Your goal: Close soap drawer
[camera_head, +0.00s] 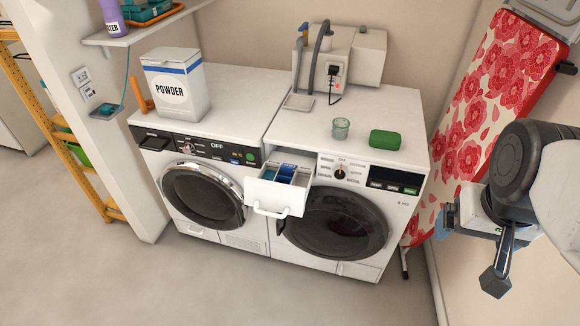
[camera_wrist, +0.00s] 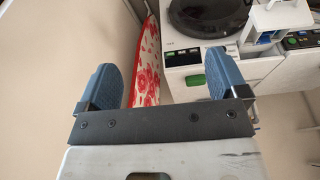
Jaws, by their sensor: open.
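The soap drawer (camera_head: 279,190) is pulled out from the upper left of the right-hand washing machine (camera_head: 335,215). It is white with a white loop handle (camera_head: 272,211) on its front, and blue and grey compartments show inside.
A red floral ironing board (camera_head: 490,105) leans at the right wall. A glass (camera_head: 341,128) and a green block (camera_head: 385,140) sit on the right machine. A powder box (camera_head: 174,84) stands on the left machine (camera_head: 205,190). The floor in front is clear.

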